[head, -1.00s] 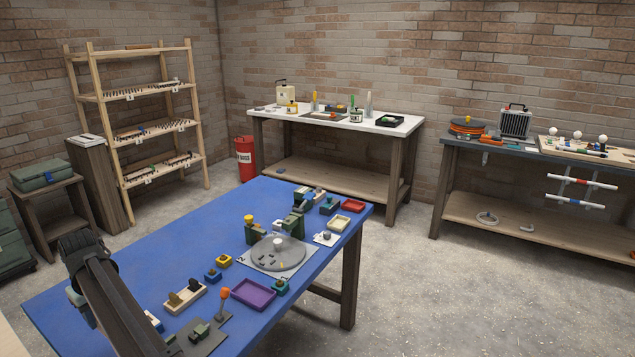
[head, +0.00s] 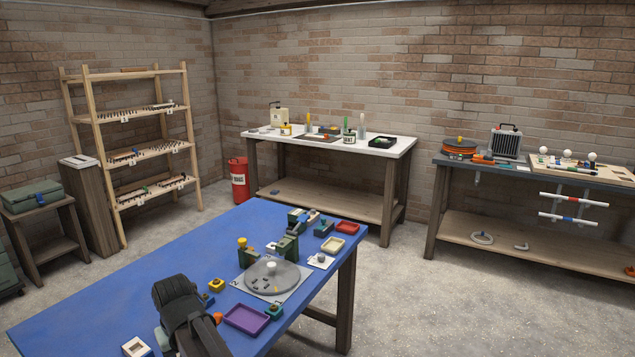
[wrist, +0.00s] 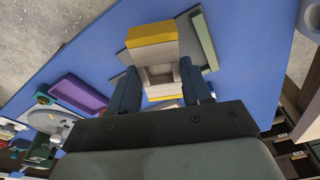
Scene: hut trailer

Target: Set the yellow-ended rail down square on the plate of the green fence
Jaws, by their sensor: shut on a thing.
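The yellow-ended rail (wrist: 152,35) sits between the two dark blue fingers of my gripper (wrist: 160,82) in the wrist view. It has a grey middle and a yellow block at each end. My gripper is shut on it. The green fence (wrist: 204,42) is a pale green bar just right of the rail's far end. Its dark plate (wrist: 184,22) shows beside and beyond the rail. I cannot tell whether the rail touches the plate or hangs above it. In the head view my arm hides the fence, the plate and the rail.
A purple tray (head: 247,319) lies on the blue table (head: 90,300), right of my arm; it also shows in the wrist view (wrist: 78,93). A grey turntable (head: 282,279) stands behind it. The blue tabletop at the far left is clear.

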